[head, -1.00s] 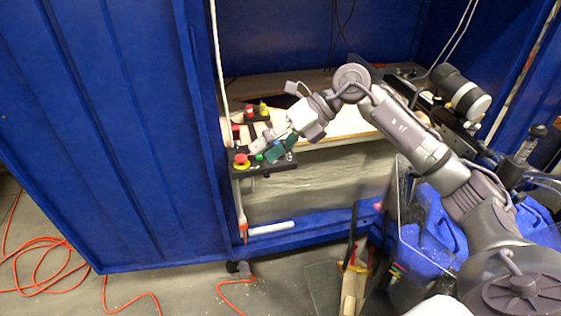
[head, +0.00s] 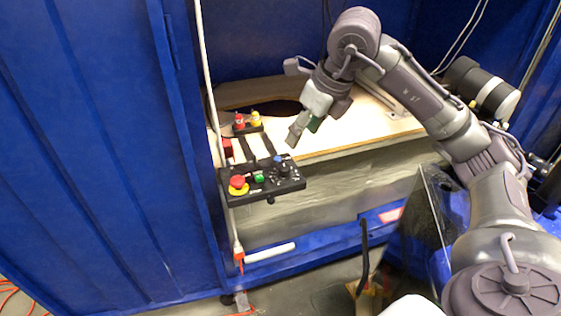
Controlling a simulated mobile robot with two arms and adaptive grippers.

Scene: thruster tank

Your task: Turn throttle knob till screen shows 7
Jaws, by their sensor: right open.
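A black control panel (head: 262,180) is fixed at the front edge of the wooden bench inside the blue cabinet. It carries a red emergency button on a yellow base (head: 238,185), a green button (head: 259,177) and a blue-grey knob (head: 281,164) near its right end. I cannot tell for sure that this is the throttle knob. My right gripper (head: 301,130) is open and empty, pointing down above and to the right of the knob, apart from it. No screen with a readable number shows. My left gripper is not in view.
Red and yellow connectors (head: 247,121) stand behind the panel on the wooden bench top (head: 345,130), with black straps between. The blue cabinet door (head: 90,150) stands to the left. A clear sheet (head: 432,220) stands at the lower right. Open space lies in front of the panel.

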